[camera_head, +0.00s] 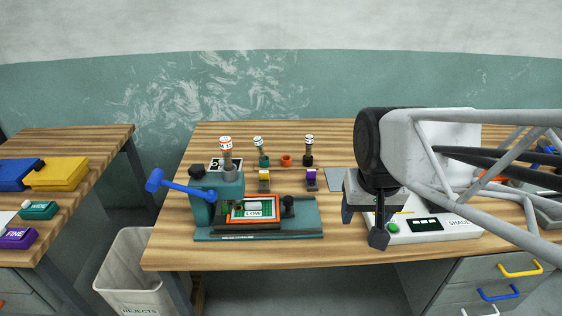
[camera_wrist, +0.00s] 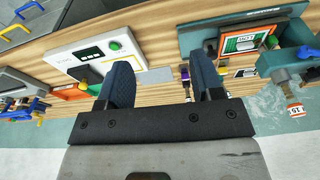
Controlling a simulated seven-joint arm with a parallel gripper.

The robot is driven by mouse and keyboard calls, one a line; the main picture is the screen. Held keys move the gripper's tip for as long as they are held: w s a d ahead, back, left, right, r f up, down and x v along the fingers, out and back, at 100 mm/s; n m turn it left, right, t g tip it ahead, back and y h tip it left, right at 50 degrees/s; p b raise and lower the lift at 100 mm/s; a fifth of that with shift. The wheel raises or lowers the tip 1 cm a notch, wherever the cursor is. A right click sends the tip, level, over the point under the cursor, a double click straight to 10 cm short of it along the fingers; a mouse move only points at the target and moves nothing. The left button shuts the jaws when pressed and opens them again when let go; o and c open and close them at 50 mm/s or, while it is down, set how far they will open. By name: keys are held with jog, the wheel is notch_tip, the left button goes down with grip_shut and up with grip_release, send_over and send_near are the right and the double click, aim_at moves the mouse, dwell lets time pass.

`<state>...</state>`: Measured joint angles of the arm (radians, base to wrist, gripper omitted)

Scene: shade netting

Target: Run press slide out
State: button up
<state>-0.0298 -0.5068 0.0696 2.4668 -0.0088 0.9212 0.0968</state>
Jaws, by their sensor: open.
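The teal press (camera_head: 229,195) stands on the bench left of centre, with a blue lever (camera_head: 168,184) pointing left. A dark knob (camera_head: 288,203) stands at the right of the plate. The press also shows upside down at the upper right of the wrist view (camera_wrist: 283,28). My gripper (camera_head: 364,226) is right of the press, open and empty, apart from the knob.
A white box with a green button (camera_head: 440,228) stands close to my gripper. Stamps and small coloured blocks (camera_head: 264,179) stand behind the press. A rejects bin (camera_head: 125,265) is left of the bench. A side table (camera_head: 85,180) holds blue and yellow boxes.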

jog(key=w+a+f+m+g, duration=0.1)
jog(key=w+a+f, duration=0.1)
jog(key=w, duration=0.4)
jog(key=w+a+f, duration=0.1)
jog(key=w+a, duration=0.1)
jog(key=w, duration=0.4)
jog(key=m+g, duration=0.1)
send_over(288, 198)
jog(key=f, duration=0.5)
jog(key=s+f, duration=0.1)
jog(key=f, duration=0.2)
jog(key=shift+d+f, duration=0.25)
jog(key=shift+d, duration=0.05)
jog(key=shift+w+a+f, duration=0.25)
jog(key=shift+w+f, duration=0.1)
jog(key=shift+w, duration=0.05)
jog(key=shift+f, duration=0.1)
jog(key=shift+f, duration=3.8)
grip_shut()
jog(key=shift+d, duration=6.3)
